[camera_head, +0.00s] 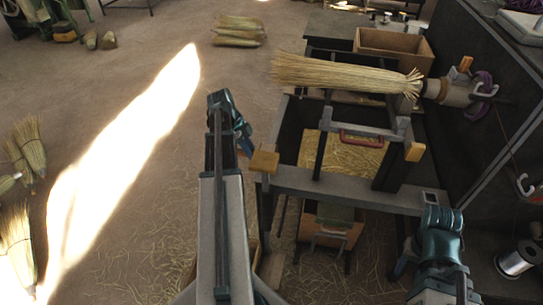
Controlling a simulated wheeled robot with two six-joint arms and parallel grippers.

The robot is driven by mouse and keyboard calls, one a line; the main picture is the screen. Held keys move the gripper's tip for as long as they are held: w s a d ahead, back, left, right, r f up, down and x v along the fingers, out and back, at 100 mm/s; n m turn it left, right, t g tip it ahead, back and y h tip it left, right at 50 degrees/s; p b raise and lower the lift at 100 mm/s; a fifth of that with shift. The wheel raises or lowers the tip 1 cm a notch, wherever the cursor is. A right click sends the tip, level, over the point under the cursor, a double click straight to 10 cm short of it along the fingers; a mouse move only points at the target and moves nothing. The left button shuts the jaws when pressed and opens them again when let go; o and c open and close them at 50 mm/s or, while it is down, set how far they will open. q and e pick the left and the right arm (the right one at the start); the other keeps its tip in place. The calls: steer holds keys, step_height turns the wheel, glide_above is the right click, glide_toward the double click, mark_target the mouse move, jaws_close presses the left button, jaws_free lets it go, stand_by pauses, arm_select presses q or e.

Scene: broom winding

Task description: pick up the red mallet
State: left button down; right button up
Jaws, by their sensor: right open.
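I cannot clearly make out the red mallet. A small red bar-like piece (361,138) lies across the bench frame below the broom, and I cannot tell whether it is part of a tool. A small orange-red object (524,186) shows near the right edge, too small to identify. My right arm's teal joint is at lower right; its gripper (403,262) is open, partly hidden by the arm, below the front beam. My left arm stretches up the middle to a teal joint left of the bench; its gripper (245,145) is mostly hidden, and its jaws cannot be read.
A large straw broom (345,74) lies across the bench, its end in a winding head (455,91). The grey front beam (345,188) bars the near side. A wooden box (394,45) stands behind. A wire spool (517,259) sits at lower right.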

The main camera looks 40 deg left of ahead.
arm_select(q)
steer(key=shift+s+a, duration=0.5)
steer(key=shift+a, duration=0.45)
steer(key=shift+s+a, duration=0.55)
steer(key=shift+a, duration=0.35)
steer(key=shift+s+a, duration=0.5)
steer(key=shift+a, duration=0.45)
steer(key=c, duration=1.4)
jaws_free()
jaws_close()
